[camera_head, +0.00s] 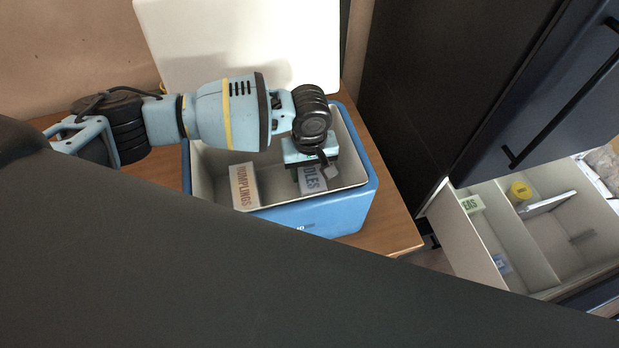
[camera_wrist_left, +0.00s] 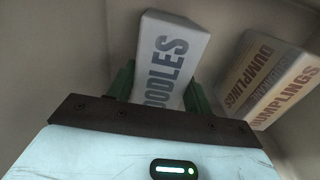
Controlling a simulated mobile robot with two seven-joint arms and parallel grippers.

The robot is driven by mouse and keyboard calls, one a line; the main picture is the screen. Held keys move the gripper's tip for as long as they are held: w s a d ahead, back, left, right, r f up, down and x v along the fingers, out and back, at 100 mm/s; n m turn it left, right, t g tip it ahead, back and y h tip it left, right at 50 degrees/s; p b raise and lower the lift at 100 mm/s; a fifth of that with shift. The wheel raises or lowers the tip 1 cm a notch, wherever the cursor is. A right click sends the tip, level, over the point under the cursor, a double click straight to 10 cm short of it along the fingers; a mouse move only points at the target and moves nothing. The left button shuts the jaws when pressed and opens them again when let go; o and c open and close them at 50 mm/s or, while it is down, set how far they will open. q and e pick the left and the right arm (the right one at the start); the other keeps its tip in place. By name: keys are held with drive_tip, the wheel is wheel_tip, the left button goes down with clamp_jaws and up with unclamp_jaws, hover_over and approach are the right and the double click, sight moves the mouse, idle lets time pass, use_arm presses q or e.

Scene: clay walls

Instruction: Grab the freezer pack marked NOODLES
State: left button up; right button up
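The pack marked NOODLES (camera_head: 311,179) is a pale block with blue-grey letters inside the blue cooler box (camera_head: 345,212). Its label also shows in the left wrist view (camera_wrist_left: 172,58), partly covered by my gripper. My left gripper (camera_head: 308,178) reaches down into the box over this pack. In the left wrist view its green fingers (camera_wrist_left: 160,95) stand on either side of the pack, close to its edges. Whether they press on it I cannot tell. My right gripper is not in view.
The box's white lid (camera_head: 240,45) stands open behind. A wooden table (camera_head: 393,225) supports the box. At right, an open drawer (camera_head: 540,235) holds several items.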

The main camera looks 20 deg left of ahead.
use_arm(q)
drive_tip(key=c, duration=0.7)
drive_tip(key=shift+c, duration=0.2)
drive_tip(key=shift+r, duration=0.15)
